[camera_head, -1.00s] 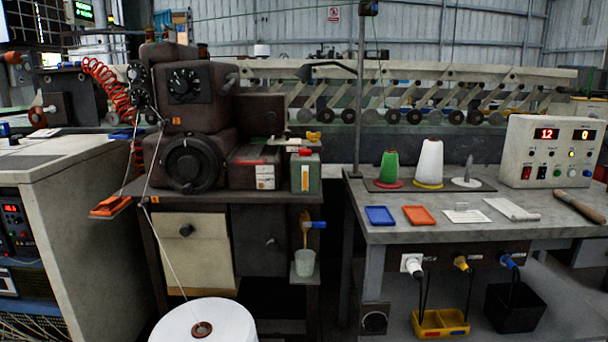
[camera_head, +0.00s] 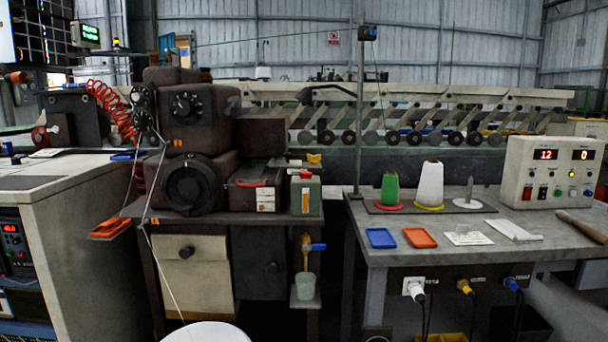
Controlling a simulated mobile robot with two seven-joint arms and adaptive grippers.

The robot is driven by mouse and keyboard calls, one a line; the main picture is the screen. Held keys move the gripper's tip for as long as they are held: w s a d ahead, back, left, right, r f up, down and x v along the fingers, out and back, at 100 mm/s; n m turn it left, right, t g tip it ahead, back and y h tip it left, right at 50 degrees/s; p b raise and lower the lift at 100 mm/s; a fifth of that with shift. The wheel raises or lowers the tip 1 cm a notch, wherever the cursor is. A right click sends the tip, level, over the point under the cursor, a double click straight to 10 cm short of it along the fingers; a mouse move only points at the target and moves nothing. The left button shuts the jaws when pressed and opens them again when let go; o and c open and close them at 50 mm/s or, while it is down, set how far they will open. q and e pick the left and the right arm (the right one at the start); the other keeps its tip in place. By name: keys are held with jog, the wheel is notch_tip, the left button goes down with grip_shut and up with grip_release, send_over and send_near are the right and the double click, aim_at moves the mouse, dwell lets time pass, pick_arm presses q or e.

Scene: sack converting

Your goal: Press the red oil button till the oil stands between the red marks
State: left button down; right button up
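A small green oil box (camera_head: 306,197) stands on the right end of the dark machine's table. A red button or cap (camera_head: 305,174) sits on its top. A narrow pale strip (camera_head: 305,203) on its front looks like a sight gauge; the oil level and any red marks are too small to make out. To its left is a dark box with a red handle (camera_head: 258,184) and a white and red label. Neither of my grippers is in view.
The dark sewing machine (camera_head: 190,185) stands left of the oil box. A yellow tap with a blue handle (camera_head: 306,250) and a cup (camera_head: 305,286) are below. The grey bench (camera_head: 480,250) at right holds cones, trays and a control box (camera_head: 548,172). A white drum (camera_head: 207,333) is in front.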

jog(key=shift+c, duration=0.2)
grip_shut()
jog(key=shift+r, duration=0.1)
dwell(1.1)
